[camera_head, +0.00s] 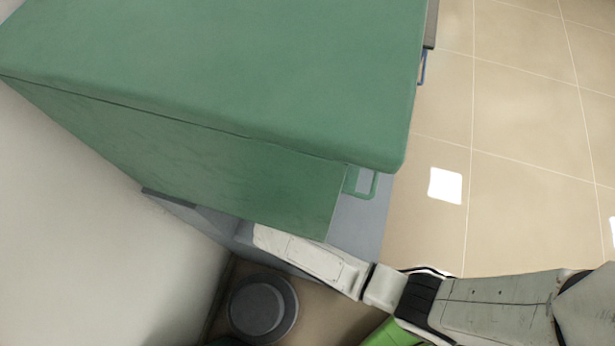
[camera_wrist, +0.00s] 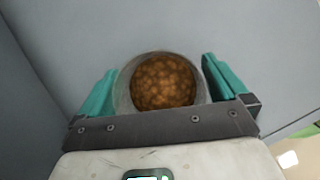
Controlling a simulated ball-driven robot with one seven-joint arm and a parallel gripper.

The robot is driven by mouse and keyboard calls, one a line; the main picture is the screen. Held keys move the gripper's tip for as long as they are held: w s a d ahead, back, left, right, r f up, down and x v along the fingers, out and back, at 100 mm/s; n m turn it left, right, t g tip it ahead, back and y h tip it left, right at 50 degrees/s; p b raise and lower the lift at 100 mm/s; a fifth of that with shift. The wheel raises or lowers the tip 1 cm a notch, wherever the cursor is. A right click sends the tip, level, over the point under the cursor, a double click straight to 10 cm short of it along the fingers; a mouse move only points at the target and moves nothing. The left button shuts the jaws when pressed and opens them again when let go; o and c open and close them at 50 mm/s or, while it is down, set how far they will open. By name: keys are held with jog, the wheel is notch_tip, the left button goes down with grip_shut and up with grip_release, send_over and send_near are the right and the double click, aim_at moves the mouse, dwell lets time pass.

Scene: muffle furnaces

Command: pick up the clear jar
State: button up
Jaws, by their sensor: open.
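The clear jar (camera_wrist: 122,90) shows in the wrist view. It is round, with a clear greyish wall and a brown, lumpy content seen inside it. My gripper (camera_wrist: 160,85) is open, with one teal finger on the left of the jar and one on the right. The jar lies between the fingers; whether either finger touches it I cannot tell. The jar's lower part is hidden behind the dark gripper bar. In the head view the jar and the fingers are hidden behind the green furnace (camera_head: 240,80).
A grey surface (camera_wrist: 250,40) surrounds the jar. The green furnace stands over a grey bench (camera_head: 357,225) and covers my arm's far end. A dark round object (camera_head: 262,305) is on the floor beside a pale wall (camera_head: 80,220). Tiled floor (camera_head: 530,110) is open at the right.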

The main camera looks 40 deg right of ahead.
jog(key=c, duration=1.1)
jog(key=shift+r+p, duration=0.4)
jog(key=shift+p, duration=0.2)
